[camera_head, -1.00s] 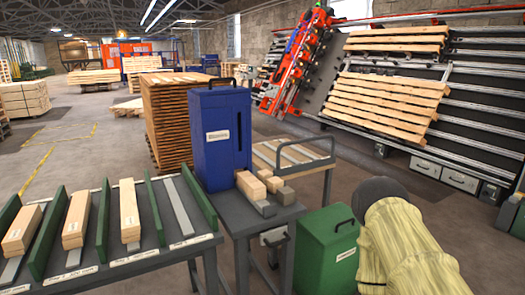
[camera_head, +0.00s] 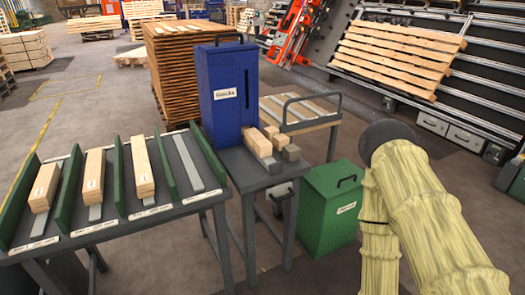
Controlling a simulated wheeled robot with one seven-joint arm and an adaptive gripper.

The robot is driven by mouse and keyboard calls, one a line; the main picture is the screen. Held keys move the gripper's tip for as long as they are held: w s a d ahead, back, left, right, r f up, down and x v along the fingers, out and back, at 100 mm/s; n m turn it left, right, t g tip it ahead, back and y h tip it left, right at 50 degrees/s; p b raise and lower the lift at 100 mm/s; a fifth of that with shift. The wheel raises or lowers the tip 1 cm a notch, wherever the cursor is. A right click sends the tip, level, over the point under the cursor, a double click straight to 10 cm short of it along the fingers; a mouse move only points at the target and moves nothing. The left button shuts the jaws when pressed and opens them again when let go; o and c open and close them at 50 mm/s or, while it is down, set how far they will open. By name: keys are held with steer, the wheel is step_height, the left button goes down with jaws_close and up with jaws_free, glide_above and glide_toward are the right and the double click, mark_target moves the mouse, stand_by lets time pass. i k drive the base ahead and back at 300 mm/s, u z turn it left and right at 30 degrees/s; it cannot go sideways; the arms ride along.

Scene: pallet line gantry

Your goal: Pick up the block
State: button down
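A light wooden block (camera_head: 257,143) lies at the foot of a blue box (camera_head: 228,100) on a small grey table, its near end over a grey strip. More short wooden pieces (camera_head: 281,141) lie close on its right, one ending in a greyish-brown block (camera_head: 291,153). Three longer wooden blocks, the left (camera_head: 45,186), middle (camera_head: 94,173) and right (camera_head: 141,167), lie in separate lanes of the sloped rack at left. Which block is meant cannot be told. My arm, in a pale yellow cover, is at the right, apart from all blocks. My gripper does not show.
The rack's fourth lane holds only a grey strip (camera_head: 187,163). Green dividers (camera_head: 67,190) separate lanes. A green bin (camera_head: 331,207) stands right of the small table, near my arm. A cart (camera_head: 325,119) and a stack of boards (camera_head: 182,65) stand behind. Open floor lies beyond.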

mark_target(264, 148)
steer(key=z, duration=1.05)
steer(key=i, duration=1.05)
steer(key=u, duration=1.55)
